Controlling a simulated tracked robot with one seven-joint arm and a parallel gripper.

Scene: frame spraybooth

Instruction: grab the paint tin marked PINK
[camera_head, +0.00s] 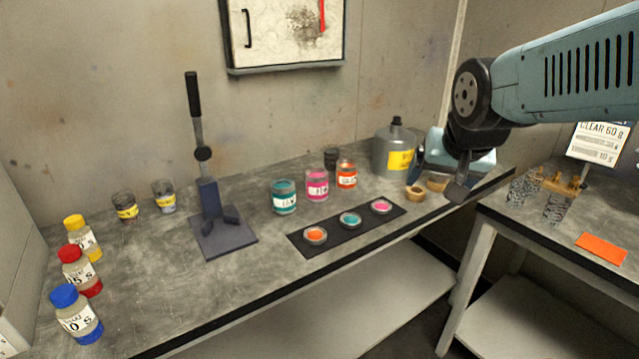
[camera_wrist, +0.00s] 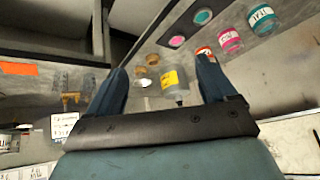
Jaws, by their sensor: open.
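The pink paint tin (camera_head: 317,185) stands upright on the grey bench, between a teal tin (camera_head: 284,197) and an orange-red tin (camera_head: 347,175). Its label is too small to read surely. It also shows in the wrist view (camera_wrist: 230,41), beyond the right-hand finger. My gripper (camera_head: 458,191) is above the right end of the bench, well to the right of the pink tin. In the wrist view my gripper (camera_wrist: 162,66) has its fingers spread, with nothing held between them.
A black strip (camera_head: 332,233) with orange, teal and pink lids lies in front of the tins. A grey can with yellow label (camera_head: 394,152) and wooden cups (camera_head: 415,194) stand near my gripper. A lever press (camera_head: 222,234) stands left. Several small jars line the left end.

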